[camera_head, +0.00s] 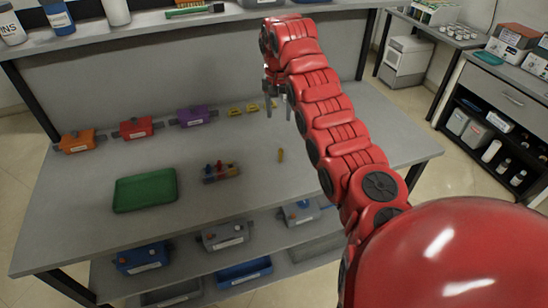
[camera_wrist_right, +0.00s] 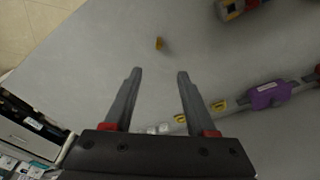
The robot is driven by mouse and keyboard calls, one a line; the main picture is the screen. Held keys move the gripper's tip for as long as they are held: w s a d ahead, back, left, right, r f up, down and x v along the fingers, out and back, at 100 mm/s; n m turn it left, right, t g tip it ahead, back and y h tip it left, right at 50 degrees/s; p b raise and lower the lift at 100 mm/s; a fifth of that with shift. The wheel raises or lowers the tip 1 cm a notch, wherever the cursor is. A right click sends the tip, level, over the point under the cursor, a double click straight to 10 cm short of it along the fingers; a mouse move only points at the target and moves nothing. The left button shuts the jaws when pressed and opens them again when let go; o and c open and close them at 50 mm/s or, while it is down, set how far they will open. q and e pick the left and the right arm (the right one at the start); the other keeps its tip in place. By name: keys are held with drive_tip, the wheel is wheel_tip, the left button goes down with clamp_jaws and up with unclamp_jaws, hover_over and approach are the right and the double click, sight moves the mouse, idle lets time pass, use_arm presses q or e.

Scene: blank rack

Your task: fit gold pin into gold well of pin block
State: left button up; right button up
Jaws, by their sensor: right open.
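A small gold pin (camera_head: 281,155) stands or lies alone on the grey bench, right of the pin block; I cannot tell if it is upright. It also shows in the right wrist view (camera_wrist_right: 159,43), beyond the fingertips. The pin block (camera_head: 221,172) sits near the middle of the bench with coloured pieces on it; its gold part is at its right end. A corner of it shows at the top of the wrist view (camera_wrist_right: 232,8). My right gripper (camera_head: 279,108) is open and empty above the back of the bench, apart from the pin. My left gripper is not in view.
A green tray (camera_head: 146,190) lies left of the pin block. Orange (camera_head: 78,141), red (camera_head: 136,128) and purple (camera_head: 195,116) boxes line the back, with small yellow pieces (camera_head: 244,109) beside them. Bins stand on the shelf below. The bench around the gold pin is clear.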

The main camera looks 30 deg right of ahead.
drive_tip(key=p, duration=0.5)
hover_over(281, 149)
drive_tip(key=f, duration=1.2)
drive_tip(key=shift+s+a, duration=0.2)
drive_tip(key=shift+a, duration=0.05)
drive_tip(key=shift+f, duration=0.55)
drive_tip(key=f, duration=0.3)
drive_tip(key=shift+w+d+f, duration=0.15)
drive_tip(key=shift+w+f, duration=0.1)
drive_tip(key=shift+d+f+b, duration=0.15)
drive_tip(key=shift+f+b, duration=0.3)
drive_tip(key=shift+c, duration=0.8)
clamp_jaws()
